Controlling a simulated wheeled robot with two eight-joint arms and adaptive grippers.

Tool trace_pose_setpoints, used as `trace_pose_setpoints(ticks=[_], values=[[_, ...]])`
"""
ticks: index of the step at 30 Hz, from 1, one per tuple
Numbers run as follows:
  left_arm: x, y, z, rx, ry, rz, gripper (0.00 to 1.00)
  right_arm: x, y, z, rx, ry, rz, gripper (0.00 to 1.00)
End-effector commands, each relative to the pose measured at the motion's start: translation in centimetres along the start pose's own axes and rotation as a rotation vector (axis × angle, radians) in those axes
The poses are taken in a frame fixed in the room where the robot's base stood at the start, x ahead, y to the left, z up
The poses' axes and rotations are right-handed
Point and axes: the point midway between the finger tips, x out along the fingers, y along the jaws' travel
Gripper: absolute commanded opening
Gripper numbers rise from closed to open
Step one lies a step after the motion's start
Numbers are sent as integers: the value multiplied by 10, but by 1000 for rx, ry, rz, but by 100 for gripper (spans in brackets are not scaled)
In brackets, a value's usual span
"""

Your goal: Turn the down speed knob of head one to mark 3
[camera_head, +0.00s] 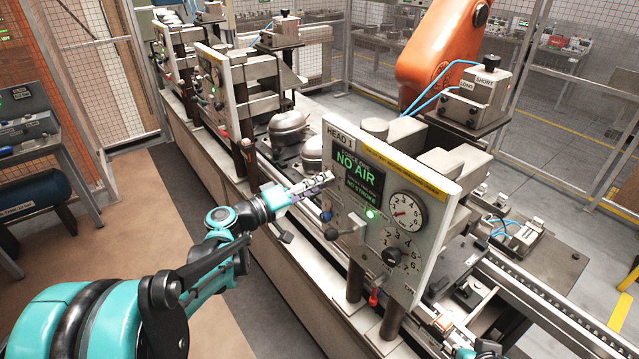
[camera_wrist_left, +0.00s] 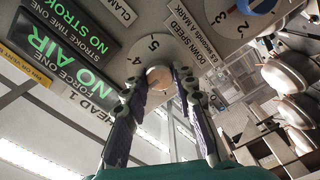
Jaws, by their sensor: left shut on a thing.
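The head one panel (camera_head: 345,142), labelled HEAD 1, faces me in the head view. Its screen (camera_head: 360,172) reads NO AIR and NO STROKE. My left gripper (camera_head: 328,178) is at the panel's left side, below the screen's left edge, and covers the down speed knob there. In the left wrist view, my left gripper (camera_wrist_left: 161,80) is shut on the pale round down speed knob (camera_wrist_left: 160,77), one finger on each side. Marks 4 and 5 show on its dial, beside the DOWN SPEED label (camera_wrist_left: 187,35). Its pointer cannot be made out.
A blue knob (camera_head: 326,216) sits just below my gripper, and a black-ended lever (camera_head: 340,232) below that. Another orange arm (camera_head: 437,52) stands behind.

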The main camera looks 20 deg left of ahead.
Motion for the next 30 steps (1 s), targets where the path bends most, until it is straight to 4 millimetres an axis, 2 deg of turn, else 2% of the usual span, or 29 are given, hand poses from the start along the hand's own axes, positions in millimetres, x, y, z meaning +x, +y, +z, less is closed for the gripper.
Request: trace_pose_setpoints(ticks=[11, 12, 14, 24, 26, 30], values=[[0, -1, 2, 5, -4, -2, 0, 0, 0, 0, 0, 0, 0, 0], [0, -1, 2, 5, -4, -2, 34, 0, 0, 0, 0, 0, 0, 0], [0, -1, 2, 5, -3, -2, 48, 0, 0, 0, 0, 0, 0, 0], [-3, 0, 0, 4, -1, -1, 48, 0, 0, 0, 0, 0, 0, 0], [-8, -1, 0, 3, 0, -2, 48, 0, 0, 0, 0, 0, 0, 0], [-32, -1, 0, 3, 3, -3, 48, 0, 0, 0, 0, 0, 0, 0]])
